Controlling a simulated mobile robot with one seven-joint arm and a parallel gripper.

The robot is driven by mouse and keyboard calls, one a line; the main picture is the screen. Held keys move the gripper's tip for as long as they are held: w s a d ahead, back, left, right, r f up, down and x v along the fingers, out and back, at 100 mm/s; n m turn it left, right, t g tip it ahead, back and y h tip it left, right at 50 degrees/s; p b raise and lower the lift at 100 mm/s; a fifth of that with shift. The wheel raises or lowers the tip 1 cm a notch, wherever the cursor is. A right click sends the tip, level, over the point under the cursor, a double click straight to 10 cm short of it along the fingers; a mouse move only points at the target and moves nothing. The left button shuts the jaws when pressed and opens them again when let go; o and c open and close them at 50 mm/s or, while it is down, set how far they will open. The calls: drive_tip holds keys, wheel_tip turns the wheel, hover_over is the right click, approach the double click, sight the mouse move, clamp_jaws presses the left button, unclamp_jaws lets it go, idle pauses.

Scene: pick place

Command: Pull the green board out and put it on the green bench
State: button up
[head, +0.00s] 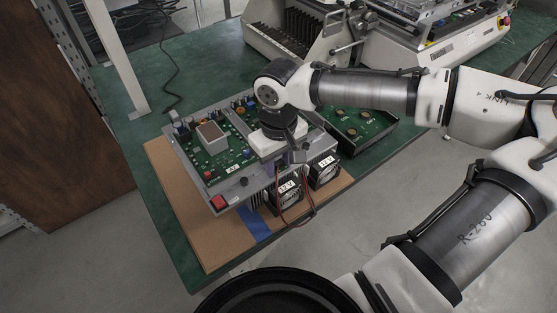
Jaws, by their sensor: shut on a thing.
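A green circuit board (238,155) with a grey square block, capacitors and a red part sits in a grey metal unit on the green bench (212,62). My gripper (293,158) reaches down over the board's right end, near the unit's front edge. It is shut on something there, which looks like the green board. The fingertips and the exact grip are mostly hidden by the gripper body and the unit. A second green board lies inside a black open box (360,128) right of the unit.
Two fans (288,194) and loose red and black wires are at the unit's front. A brown mat (192,222) with blue tape lies under it. Large machines (435,40) stand at the back. A white post (115,50) rises at left. Bare bench lies behind the unit.

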drive_tip(key=shift+r, duration=0.2)
drive_tip(key=shift+r+p, duration=0.35)
drive_tip(key=shift+p, duration=0.3)
drive_tip(key=shift+r+p, duration=0.95)
drive_tip(key=shift+p, duration=0.1)
drive_tip(key=shift+f, duration=0.1)
